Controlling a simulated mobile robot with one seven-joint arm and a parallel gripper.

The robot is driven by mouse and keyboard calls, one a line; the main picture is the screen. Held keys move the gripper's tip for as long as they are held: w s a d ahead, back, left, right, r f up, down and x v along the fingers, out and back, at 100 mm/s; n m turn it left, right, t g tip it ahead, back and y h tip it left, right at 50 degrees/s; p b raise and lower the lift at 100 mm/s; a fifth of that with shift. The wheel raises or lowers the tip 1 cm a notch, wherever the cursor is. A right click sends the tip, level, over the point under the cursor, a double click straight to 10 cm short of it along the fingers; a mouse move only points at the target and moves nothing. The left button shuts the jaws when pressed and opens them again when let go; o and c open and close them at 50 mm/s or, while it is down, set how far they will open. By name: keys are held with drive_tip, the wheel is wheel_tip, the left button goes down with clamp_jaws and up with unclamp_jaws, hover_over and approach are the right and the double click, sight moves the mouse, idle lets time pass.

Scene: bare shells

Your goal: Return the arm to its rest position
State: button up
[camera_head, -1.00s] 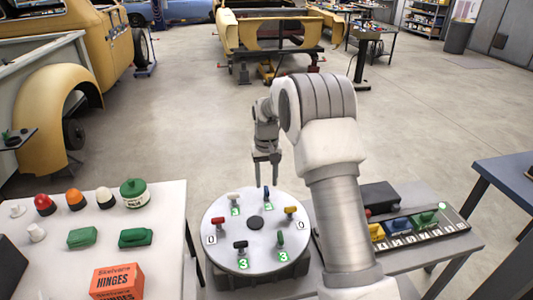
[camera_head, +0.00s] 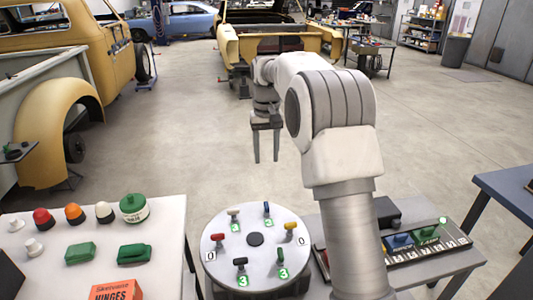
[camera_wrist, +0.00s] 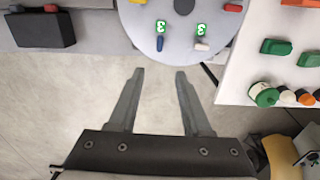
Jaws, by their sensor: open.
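My gripper (camera_head: 267,146) hangs in the air beyond the round turntable, its two fingers apart with nothing between them. In the wrist view my gripper (camera_wrist: 158,75) is also open and empty, with bare floor behind it. My arm reaches up from the lower right and bends over toward the back.
A white table (camera_head: 105,270) at left holds domed pieces, green blocks and an orange hinges box (camera_head: 117,291). At right are a black box (camera_head: 385,212) and a tray of coloured pieces (camera_head: 445,244). A blue table (camera_head: 515,190) stands far right.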

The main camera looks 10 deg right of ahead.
drive_tip(key=shift+r, duration=0.1)
drive_tip(key=s+r+t, duration=0.2)
drive_tip(key=s+r, duration=0.3)
drive_tip(key=s, duration=0.4)
drive_tip(key=s+r+t, duration=0.1)
drive_tip(key=s+r, duration=0.5)
drive_tip(key=s, duration=0.3)
drive_tip(key=s+f+t, duration=0.1)
drive_tip(key=s+f, duration=0.1)
drive_tip(key=s, duration=0.7)
drive_tip(key=s+f+t, duration=0.1)
drive_tip(key=s+f, duration=0.2)
drive_tip(key=s, duration=0.5)
drive_tip(key=shift+s+t, duration=0.3)
drive_tip(key=shift+s, duration=0.05)
drive_tip(key=shift+w, duration=0.1)
